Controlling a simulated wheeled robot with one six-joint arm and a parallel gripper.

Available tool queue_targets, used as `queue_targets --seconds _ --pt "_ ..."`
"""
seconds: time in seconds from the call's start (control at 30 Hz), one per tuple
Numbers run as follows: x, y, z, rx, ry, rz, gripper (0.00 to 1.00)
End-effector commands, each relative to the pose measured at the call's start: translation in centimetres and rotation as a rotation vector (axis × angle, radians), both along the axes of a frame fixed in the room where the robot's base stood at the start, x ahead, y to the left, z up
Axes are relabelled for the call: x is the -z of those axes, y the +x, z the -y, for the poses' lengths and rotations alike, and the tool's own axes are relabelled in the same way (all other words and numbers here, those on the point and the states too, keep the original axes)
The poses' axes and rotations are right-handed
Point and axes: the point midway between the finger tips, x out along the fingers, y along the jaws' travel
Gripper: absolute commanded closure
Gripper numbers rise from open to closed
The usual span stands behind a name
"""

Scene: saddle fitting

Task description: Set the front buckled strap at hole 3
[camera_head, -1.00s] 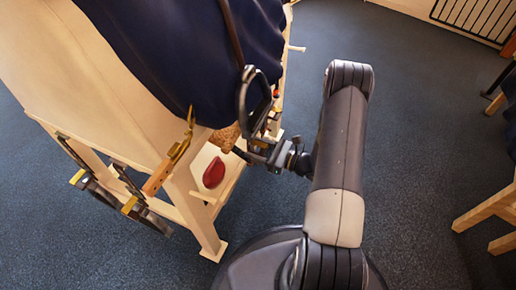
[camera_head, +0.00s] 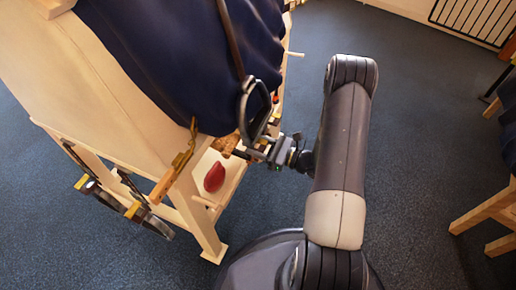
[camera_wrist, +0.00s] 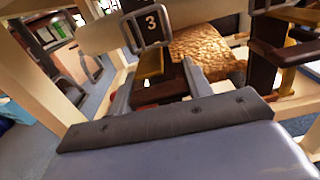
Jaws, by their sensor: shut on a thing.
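In the wrist view a dark plate marked 3 (camera_wrist: 151,24) hangs beside a thin metal buckle frame (camera_wrist: 132,35). A yellow-brown piece (camera_wrist: 152,62) is just below it. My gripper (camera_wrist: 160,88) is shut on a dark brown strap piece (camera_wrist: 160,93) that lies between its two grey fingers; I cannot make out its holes. A second dark brown strap (camera_wrist: 264,38) with a buckle stands to the right. In the head view my gripper (camera_head: 250,150) is low at the stand's right end, below the stirrup (camera_head: 258,112); its fingertips are partly hidden.
The pale wooden stand (camera_head: 208,232) carries a dark blue cloth (camera_head: 180,60). A red object (camera_head: 214,178) lies on its lower shelf. A brown textured pad (camera_wrist: 208,52) is behind my fingers. Floor at right is clear up to a stool (camera_head: 490,208).

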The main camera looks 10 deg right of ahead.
Motion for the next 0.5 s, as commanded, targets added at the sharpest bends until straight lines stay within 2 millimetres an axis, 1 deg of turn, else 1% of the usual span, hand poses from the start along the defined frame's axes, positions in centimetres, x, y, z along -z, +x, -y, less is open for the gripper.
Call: queue_targets --seconds 0.03,0.07,0.37,0.4,0.5 --pt "-1.18 0.01 0.00 0.000 0.000 0.001 0.94" --pt "-1.36 0.01 -0.01 0.000 0.001 0.001 0.94" --pt "-1.26 0.01 -0.01 0.000 0.001 0.000 0.94" --pt "-1.26 0.01 -0.01 0.000 0.002 0.000 0.49" --pt "-1.25 0.02 -0.01 0.000 0.001 0.001 0.41"
